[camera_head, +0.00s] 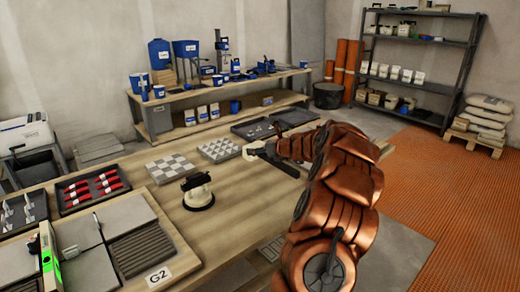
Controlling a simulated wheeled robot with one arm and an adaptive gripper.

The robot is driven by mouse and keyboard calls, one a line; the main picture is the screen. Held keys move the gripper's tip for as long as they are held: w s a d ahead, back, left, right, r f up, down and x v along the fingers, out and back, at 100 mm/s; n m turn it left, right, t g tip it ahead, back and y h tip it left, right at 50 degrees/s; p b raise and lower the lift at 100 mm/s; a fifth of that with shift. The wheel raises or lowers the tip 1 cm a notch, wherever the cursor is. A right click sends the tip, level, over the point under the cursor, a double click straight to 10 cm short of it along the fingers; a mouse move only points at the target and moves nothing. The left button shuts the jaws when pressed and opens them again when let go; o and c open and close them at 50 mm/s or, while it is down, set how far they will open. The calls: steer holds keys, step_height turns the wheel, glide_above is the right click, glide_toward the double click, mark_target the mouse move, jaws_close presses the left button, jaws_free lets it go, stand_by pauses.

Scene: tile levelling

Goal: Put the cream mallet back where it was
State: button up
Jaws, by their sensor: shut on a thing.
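The cream mallet (254,148) shows as a small pale head at the end of my copper-coloured arm, near the far right part of the wooden workbench (235,200). My gripper (270,153) is shut on the mallet, and its fingers and the arm hide most of the handle. The mallet appears a little above the bench, but I cannot tell the exact gap. A dark flat shape (282,167) lies below and right of the gripper, partly hidden by the arm.
Bare wood lies between the suction cup and my arm.

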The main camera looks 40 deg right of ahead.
mark_target(260, 158)
steer(key=shift+f+b, duration=2.25)
steer(key=shift+b, duration=0.1)
steer(key=shift+f, duration=0.55)
steer(key=o, duration=1.4)
steer(key=v, duration=1.2)
